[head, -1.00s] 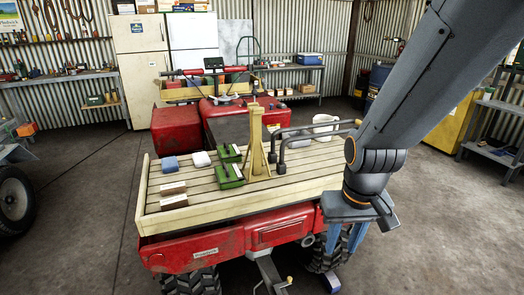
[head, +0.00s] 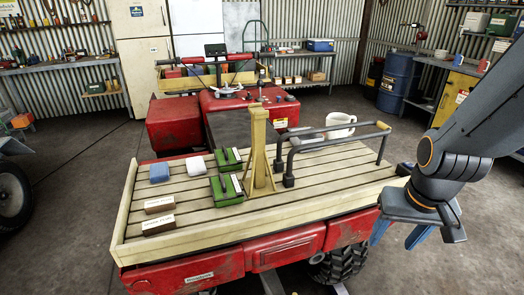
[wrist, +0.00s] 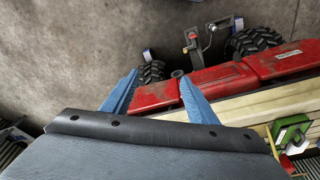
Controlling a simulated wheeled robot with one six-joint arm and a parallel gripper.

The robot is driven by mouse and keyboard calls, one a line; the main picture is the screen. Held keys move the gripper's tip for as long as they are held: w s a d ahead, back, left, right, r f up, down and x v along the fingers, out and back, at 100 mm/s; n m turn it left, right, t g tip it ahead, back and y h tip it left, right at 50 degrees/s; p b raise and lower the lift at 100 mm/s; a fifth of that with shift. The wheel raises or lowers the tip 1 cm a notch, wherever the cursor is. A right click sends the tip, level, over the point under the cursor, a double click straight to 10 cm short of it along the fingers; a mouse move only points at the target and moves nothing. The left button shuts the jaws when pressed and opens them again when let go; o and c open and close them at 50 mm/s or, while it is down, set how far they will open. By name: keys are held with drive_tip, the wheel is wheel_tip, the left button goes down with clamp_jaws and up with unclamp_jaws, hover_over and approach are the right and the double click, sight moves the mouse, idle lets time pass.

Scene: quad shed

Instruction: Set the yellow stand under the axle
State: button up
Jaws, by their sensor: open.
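The yellow stand (head: 258,155) stands upright on the slatted cargo bed (head: 185,232) of the red quad (head: 230,268), with splayed legs and a narrow post. My gripper (head: 399,233) is to the right of the bed, well apart from the stand. Its two blue fingers are spread with nothing between them. In the wrist view my gripper (wrist: 160,95) points down past the quad's red rear, with floor, tyres and a hitch beyond. The axle is hidden under the bodywork.
Two green boxes (head: 227,187) stand close left of the yellow stand, and a dark bent rail (head: 318,145) is close on its right. Brown blocks (head: 158,222) and a blue block (head: 159,172) lie on the bed. Floor right of the quad is clear.

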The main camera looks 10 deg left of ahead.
sight(262, 117)
drive_tip(key=w+a+r+n+t+y+b, duration=0.3)
drive_tip(key=w+a+t, duration=0.4)
drive_tip(key=w+a, duration=0.7)
drive_tip(key=a+r+n+t+y, duration=0.1)
drive_tip(key=a+r+t+y, duration=0.1)
drive_tip(key=a+r, duration=0.2)
drive_tip(key=a+r+n+t+y, duration=0.1)
drive_tip(key=a+r+t+y, duration=0.1)
drive_tip(key=a+r, duration=0.3)
drive_tip(key=a+r+n+t+y, duration=0.1)
drive_tip(key=a+r, duration=0.3)
drive_tip(key=a, duration=0.5)
drive_tip(key=shift+w+r+t+y, duration=0.2)
drive_tip(key=shift+t+y, duration=0.2)
drive_tip(key=shift+y, duration=0.3)
drive_tip(key=p+x, duration=0.1)
drive_tip(key=x, duration=0.1)
drive_tip(key=p+x, duration=0.1)
drive_tip(key=x, duration=0.1)
drive_tip(key=p+x, duration=0.1)
drive_tip(key=x, duration=0.1)
drive_tip(key=shift+w+r, duration=0.1)
drive_tip(key=shift+r, duration=0.15)
drive_tip(key=shift+w+a+f, duration=0.1)
drive_tip(key=shift+w+a, duration=0.25)
drive_tip(key=shift+w, duration=0.25)
